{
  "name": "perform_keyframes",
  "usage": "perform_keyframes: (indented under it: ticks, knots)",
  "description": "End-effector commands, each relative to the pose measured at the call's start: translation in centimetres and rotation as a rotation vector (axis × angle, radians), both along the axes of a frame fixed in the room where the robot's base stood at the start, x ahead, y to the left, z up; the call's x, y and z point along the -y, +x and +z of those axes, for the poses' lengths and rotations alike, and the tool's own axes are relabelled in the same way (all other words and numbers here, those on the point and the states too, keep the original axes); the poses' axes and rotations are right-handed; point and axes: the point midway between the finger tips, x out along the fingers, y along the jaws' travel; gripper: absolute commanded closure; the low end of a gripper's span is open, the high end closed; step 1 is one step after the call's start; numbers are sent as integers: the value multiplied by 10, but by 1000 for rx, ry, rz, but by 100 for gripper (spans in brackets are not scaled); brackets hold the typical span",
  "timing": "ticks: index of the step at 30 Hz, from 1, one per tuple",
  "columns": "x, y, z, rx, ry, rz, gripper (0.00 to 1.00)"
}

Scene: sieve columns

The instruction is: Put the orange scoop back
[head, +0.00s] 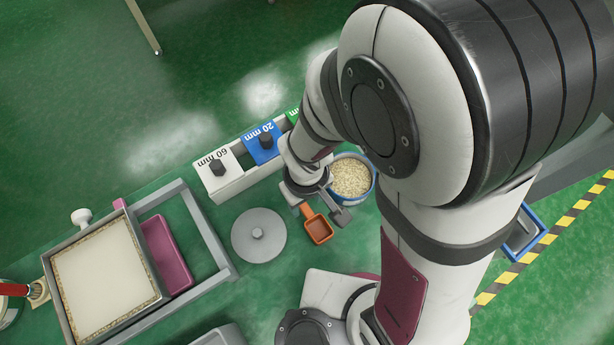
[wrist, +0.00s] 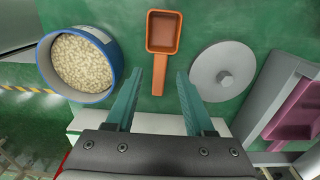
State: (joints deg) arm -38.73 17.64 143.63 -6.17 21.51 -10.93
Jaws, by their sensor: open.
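The orange scoop (head: 319,231) lies on the green surface in the head view, between the grain bowl and a grey lid. The wrist view shows its empty square cup (wrist: 163,35) at the top, with the handle pointing toward my gripper. My gripper (wrist: 158,74) is open, and its two teal fingers appear on either side of the handle end, apart from it. I cannot tell from the wrist view how far above the handle they are. In the head view my gripper (head: 318,207) is at the handle end of the scoop, partly covering it.
A blue-rimmed bowl of pale grains (wrist: 82,62) stands close on one side, and the round grey lid (head: 258,236) on the other. Labelled blocks (head: 222,178) stand behind. A framed sieve (head: 108,275) and a pink bin (head: 167,256) are left. A blue-edged tray (head: 523,234) is right.

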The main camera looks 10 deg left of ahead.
Motion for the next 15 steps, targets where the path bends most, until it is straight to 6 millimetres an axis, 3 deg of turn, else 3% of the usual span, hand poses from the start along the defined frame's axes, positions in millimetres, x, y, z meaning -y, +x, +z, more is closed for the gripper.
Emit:
perform_keyframes:
  ticks: [6, 11, 13, 15]
  knots:
    - [-1, 1, 61, 7, 6, 0, 46]
    - [0, 0, 83, 3, 3, -6, 46]
    - [14, 2, 96, -1, 9, -109, 46]
    - [46, -2, 115, -18, 27, -360, 46]
